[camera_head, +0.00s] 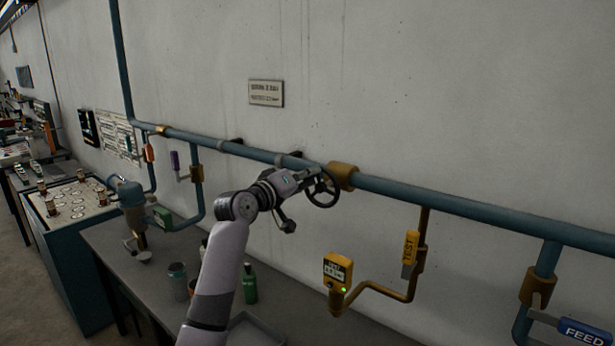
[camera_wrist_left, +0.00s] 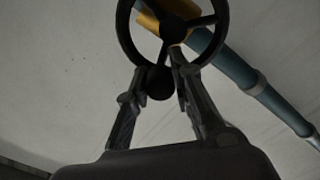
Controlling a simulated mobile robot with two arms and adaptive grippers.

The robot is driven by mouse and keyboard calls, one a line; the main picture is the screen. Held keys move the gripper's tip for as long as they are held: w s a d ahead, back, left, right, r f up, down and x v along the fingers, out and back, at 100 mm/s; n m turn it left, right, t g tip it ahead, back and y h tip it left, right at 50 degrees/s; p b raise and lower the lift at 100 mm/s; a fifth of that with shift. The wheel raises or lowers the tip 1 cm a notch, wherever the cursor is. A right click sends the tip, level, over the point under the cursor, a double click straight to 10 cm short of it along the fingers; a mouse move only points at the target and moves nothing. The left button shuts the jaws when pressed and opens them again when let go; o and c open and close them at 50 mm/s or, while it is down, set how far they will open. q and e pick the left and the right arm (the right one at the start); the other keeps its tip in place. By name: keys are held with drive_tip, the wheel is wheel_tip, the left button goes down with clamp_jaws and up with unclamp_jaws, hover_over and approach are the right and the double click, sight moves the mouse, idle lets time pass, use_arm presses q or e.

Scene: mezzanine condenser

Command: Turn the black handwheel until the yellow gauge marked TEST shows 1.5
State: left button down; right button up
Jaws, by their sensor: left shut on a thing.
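The black handwheel (camera_head: 322,188) sits on the blue pipe by a brass-coloured fitting. My left gripper (camera_head: 308,178) reaches it from the left. In the left wrist view the handwheel (camera_wrist_left: 172,30) fills the top, and the fingers of my left gripper (camera_wrist_left: 160,82) are shut on a round black knob (camera_wrist_left: 160,80) at its lower rim. The yellow gauge marked TEST (camera_head: 337,272) stands on a brass pipe below and right of the wheel. It has a green light, but its number is too small to read surely. My right gripper is not in view.
A yellow TEST-tagged lever (camera_head: 410,247) hangs on the brass branch pipe. A blue FEED lever (camera_head: 583,333) is at lower right. A grey bench (camera_head: 120,262) under the pipe holds a green bottle (camera_head: 249,284) and a can (camera_head: 178,281), close to my left arm.

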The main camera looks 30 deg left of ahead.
sight(330, 181)
use_arm(q)
drive_tip(key=shift+d+m, duration=0.1)
drive_tip(key=shift+m, duration=0.3)
drive_tip(key=m, duration=0.1)
drive_tip(key=d+m+b, duration=0.1)
drive_tip(key=shift+m, duration=0.3)
drive_tip(key=m, duration=0.1)
drive_tip(key=d+m+b, duration=0.1)
drive_tip(key=m, duration=0.1)
drive_tip(key=shift+s+d+f+m, duration=0.1)
drive_tip(key=shift+d+m, duration=0.05)
drive_tip(key=shift+m, duration=0.15)
drive_tip(key=m, duration=0.1)
drive_tip(key=d+m, duration=0.1)
drive_tip(key=m, duration=0.1)
drive_tip(key=shift+d+f, duration=0.1)
drive_tip(key=shift+f, duration=0.2)
drive_tip(key=shift+d+f+m, duration=0.2)
drive_tip(key=shift+m, duration=0.55)
drive_tip(key=shift+d+f+m, duration=0.15)
drive_tip(key=shift+d+m, duration=0.05)
drive_tip(key=shift+m, duration=0.55)
drive_tip(key=shift+f, duration=0.1)
drive_tip(key=c, duration=1.8)
unclamp_jaws()
drive_tip(key=o, duration=0.4)
drive_tip(key=shift+s, duration=0.1)
drive_tip(key=shift+r, duration=0.2)
